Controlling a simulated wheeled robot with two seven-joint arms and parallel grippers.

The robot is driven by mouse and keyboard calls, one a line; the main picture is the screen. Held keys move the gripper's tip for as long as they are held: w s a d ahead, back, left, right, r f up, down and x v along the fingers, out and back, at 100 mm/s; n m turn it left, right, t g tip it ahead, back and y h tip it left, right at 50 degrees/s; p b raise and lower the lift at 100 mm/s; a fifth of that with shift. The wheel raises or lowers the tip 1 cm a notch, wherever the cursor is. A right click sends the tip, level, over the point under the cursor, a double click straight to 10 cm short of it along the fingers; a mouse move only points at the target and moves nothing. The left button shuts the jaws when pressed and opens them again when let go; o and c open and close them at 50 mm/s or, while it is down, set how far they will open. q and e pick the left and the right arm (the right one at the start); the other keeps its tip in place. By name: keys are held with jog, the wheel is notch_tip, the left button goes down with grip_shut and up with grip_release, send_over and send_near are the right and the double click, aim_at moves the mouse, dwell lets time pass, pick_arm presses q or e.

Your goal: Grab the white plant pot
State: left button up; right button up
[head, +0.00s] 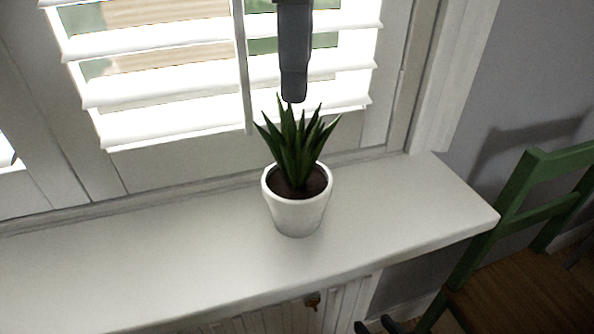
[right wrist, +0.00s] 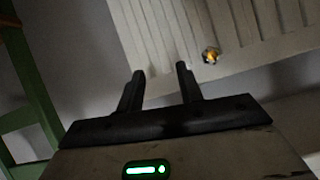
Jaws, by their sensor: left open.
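The white plant pot (head: 297,213) stands upright on the white window sill in the head view. It holds dark soil and a spiky green plant (head: 296,150). My left gripper (head: 294,88) comes down from the top edge, seen edge-on, with its tip at the top of the leaves. It is open, and nothing shows held in it. Whether it touches the leaves I cannot tell. My right gripper (head: 376,326) is below the sill at the bottom edge. In the right wrist view the right gripper (right wrist: 160,72) is open and empty, its fingers apart.
The sill (head: 130,265) is otherwise clear, with a shuttered window (head: 150,60) behind it. A radiator (head: 270,322) with a brass-coloured valve (head: 312,300) is below; the valve also shows in the right wrist view (right wrist: 211,56). A green chair (head: 510,195) stands at right.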

aim_at(297, 126)
pick_arm(q)
notch_tip(297, 126, down, 9)
jog(key=shift+w+r+b, duration=0.1)
jog(key=shift+w+b, duration=0.05)
jog(key=shift+b, duration=0.35)
grip_shut()
